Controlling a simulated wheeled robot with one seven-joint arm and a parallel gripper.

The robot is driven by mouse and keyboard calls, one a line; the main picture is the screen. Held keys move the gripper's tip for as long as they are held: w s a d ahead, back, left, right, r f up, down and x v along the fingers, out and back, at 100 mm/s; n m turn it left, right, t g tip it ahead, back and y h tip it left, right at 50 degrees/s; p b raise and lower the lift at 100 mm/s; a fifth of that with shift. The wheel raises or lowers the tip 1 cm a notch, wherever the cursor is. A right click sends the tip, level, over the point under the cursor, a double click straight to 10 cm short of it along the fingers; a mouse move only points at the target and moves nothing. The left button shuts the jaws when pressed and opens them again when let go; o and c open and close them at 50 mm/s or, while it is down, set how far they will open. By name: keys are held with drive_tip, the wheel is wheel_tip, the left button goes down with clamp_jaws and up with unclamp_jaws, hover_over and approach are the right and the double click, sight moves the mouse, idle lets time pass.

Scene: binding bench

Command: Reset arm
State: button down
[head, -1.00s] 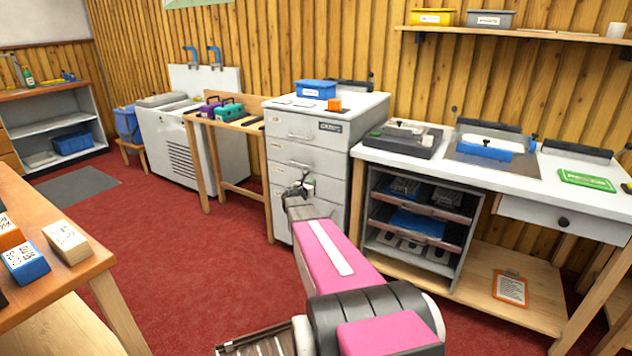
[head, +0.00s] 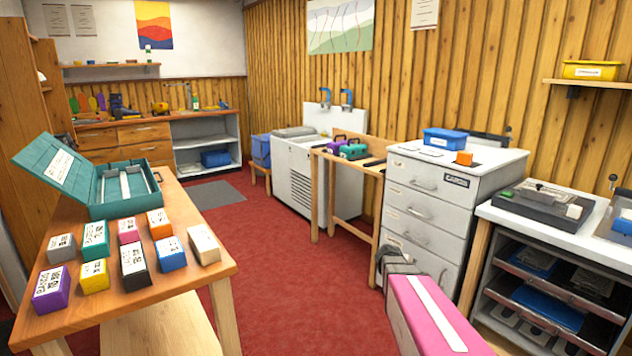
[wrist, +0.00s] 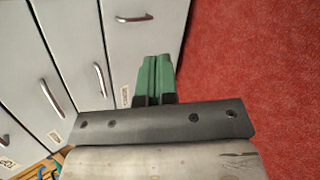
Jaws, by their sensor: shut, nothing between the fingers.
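My gripper (wrist: 154,78) shows in the wrist view with its two green fingers together and nothing between them. It hangs in front of the grey drawer cabinet (wrist: 75,45), over the edge between the drawer fronts and the red floor. In the head view my pink arm reaches up from the bottom right toward the same drawer cabinet (head: 428,215); the fingers cannot be made out there.
A wooden table (head: 190,290) at left bears several labelled blocks and an open teal case (head: 85,180). A white bench (head: 560,235) with shelves stands at right. Red carpet (head: 290,300) lies free between. A small wooden table (head: 350,160) stands beside the cabinet.

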drive_tip(key=s+a+m+g+y, duration=0.3)
drive_tip(key=s+a+m+y, duration=0.6)
drive_tip(key=s+a, duration=0.8)
drive_tip(key=shift+a, duration=0.55)
